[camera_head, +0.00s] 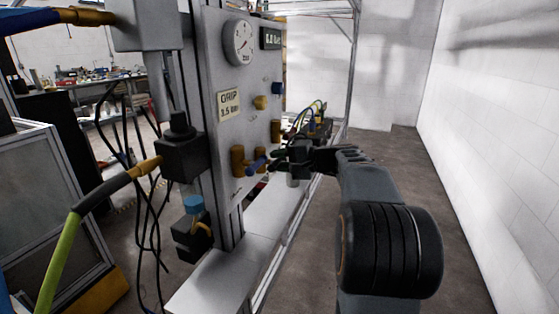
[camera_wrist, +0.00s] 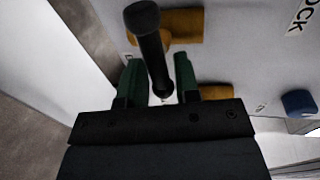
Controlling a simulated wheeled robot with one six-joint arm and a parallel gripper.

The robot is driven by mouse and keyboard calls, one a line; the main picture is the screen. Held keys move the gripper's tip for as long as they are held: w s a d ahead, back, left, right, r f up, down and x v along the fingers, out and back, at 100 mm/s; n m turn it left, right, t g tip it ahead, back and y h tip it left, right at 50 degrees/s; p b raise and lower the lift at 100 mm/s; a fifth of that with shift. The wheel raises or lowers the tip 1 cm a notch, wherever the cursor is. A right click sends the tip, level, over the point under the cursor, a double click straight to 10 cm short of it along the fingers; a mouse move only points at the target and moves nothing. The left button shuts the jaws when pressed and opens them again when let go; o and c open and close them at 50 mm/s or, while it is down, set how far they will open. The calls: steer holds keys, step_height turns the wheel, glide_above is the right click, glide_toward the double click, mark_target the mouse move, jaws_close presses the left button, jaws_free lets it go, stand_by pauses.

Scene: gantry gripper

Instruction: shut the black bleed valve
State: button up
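In the wrist view a black valve handle (camera_wrist: 150,45), a bar with rounded ends, stands out in front of a brass valve body (camera_wrist: 185,27) on the grey panel. My gripper (camera_wrist: 158,62) has its green fingers on either side of this handle, with a visible gap on both sides. It is open and does not appear to touch the handle. In the head view my gripper (camera_head: 277,160) is at the lower right part of the panel, beside a blue handle (camera_head: 257,165) on a brass body (camera_head: 238,161). The black handle cannot be made out clearly there.
Another brass fitting (camera_wrist: 215,92) is close to the right finger. Cables hang at left; open floor lies right.

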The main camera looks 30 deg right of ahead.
steer(key=shift+o, duration=0.9)
steer(key=v, duration=1.3)
steer(key=shift+s+d, duration=0.3)
steer(key=shift+r, duration=0.15)
step_height(320, 180, down, 9)
steer(key=s+m+g+h+p, duration=0.1)
steer(key=m+g+h, duration=0.1)
steer(key=g+h, duration=0.15)
steer(key=s+a+f+n+g+h+p, duration=0.1)
steer(key=s+a+f+g+h+p, duration=0.25)
steer(key=a, duration=0.25)
steer(key=s+a+r+n+h+p, duration=0.2)
steer(key=s+a+n+p, duration=0.2)
steer(key=a, duration=0.4)
steer(key=s+a+r+n+g+h+p, duration=0.1)
steer(key=s+a+r+n+p, duration=0.2)
steer(key=s+a+n+p, duration=0.2)
steer(key=a+n, duration=0.1)
steer(key=a, duration=0.1)
steer(key=shift+a+r+n+h+p, duration=0.3)
steer(key=shift+a+n+h+p, duration=0.1)
